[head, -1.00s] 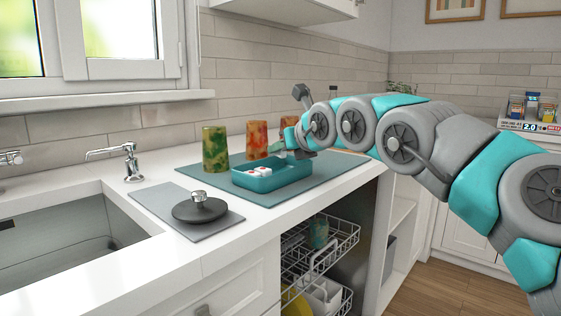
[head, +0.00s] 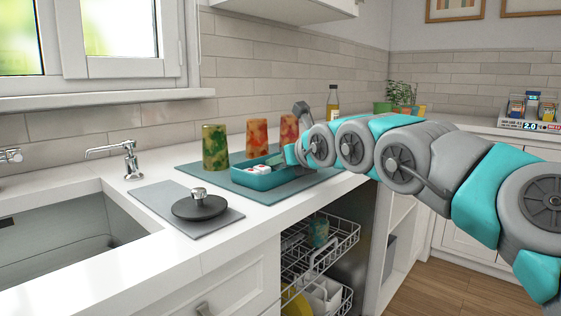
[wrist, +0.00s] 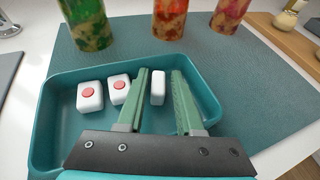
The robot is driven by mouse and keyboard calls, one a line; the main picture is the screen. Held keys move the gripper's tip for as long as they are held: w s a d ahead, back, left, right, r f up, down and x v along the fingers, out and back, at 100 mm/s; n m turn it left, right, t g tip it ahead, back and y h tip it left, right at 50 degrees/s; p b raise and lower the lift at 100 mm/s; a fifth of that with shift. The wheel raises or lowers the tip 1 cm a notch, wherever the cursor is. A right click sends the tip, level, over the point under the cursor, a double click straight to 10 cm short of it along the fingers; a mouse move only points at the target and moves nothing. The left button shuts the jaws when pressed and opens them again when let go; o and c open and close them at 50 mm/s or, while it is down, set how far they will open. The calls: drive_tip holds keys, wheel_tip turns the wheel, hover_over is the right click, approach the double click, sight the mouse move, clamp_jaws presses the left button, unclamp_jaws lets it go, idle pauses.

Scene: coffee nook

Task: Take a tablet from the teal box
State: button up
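The teal box (wrist: 45,120) is a shallow open tray; it also shows in the head view (head: 262,182). Two white tablets with red dots, a left one (wrist: 89,96) and a middle one (wrist: 118,89), lie in it to the left of my gripper's fingers. A third white tablet (wrist: 158,87) stands on edge between the fingers, with its face turned away. My gripper (wrist: 160,75) is inside the box area, its green fingers apart with a gap on each side of that tablet. In the head view my arm partly hides the box's right end.
Green (head: 215,147), orange (head: 257,137) and red (head: 289,130) patterned cups stand behind the box on a grey-teal mat (wrist: 265,95). A dark round lid (head: 201,208) lies on a grey board to the left. An open dishwasher rack (head: 322,250) is below the counter.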

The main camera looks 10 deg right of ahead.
drive_tip(key=shift+o, duration=0.8)
